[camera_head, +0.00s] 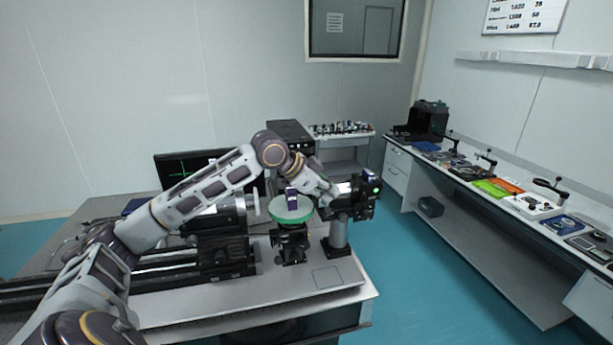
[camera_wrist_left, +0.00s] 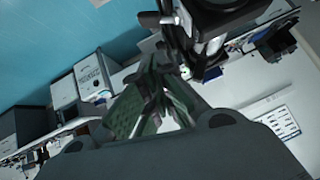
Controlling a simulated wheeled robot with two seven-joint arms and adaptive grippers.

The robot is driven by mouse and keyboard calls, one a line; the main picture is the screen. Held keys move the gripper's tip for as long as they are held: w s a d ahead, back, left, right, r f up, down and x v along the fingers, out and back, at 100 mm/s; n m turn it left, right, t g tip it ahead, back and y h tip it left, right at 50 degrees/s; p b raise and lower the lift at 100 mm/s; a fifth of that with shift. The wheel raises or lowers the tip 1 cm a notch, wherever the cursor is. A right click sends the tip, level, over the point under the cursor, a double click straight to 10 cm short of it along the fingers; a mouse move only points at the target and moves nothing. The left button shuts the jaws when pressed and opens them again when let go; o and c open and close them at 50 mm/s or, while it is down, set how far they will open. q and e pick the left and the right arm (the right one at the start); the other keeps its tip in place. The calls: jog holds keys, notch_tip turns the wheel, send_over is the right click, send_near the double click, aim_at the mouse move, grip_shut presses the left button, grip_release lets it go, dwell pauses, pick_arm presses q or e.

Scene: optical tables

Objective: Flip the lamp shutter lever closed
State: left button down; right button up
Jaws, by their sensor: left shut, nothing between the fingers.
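The lamp is a dark housing on a grey post (camera_head: 339,236) with a black foot, at the right end of the optical table in the head view. My left arm reaches over the table, and its dark gripper (camera_head: 362,189) is at the housing, overlapping it. In the left wrist view the gripper fingers (camera_wrist_left: 155,98) are shut and empty. A dark housing with a round rim (camera_wrist_left: 222,18) is just beyond them at the top. I cannot make out the shutter lever or tell whether the fingers touch it. My right gripper is not in view.
A round green-topped stage (camera_head: 291,214) on a black mount stands left of the lamp post. A long dark rail (camera_head: 155,275) with a grey cylinder runs along the table (camera_head: 345,297). A monitor (camera_head: 185,165) stands behind. A side bench (camera_head: 460,185) with small items is at the right.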

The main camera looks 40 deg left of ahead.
pick_arm(q)
jog(key=s+d+b+v, duration=0.1)
jog(key=b+v, duration=0.3)
jog(key=v, duration=0.6)
jog(key=shift+s+d, duration=0.35)
jog(key=shift+d, duration=0.05)
dwell(0.3)
jog(key=shift+f, duration=0.1)
dwell(0.5)
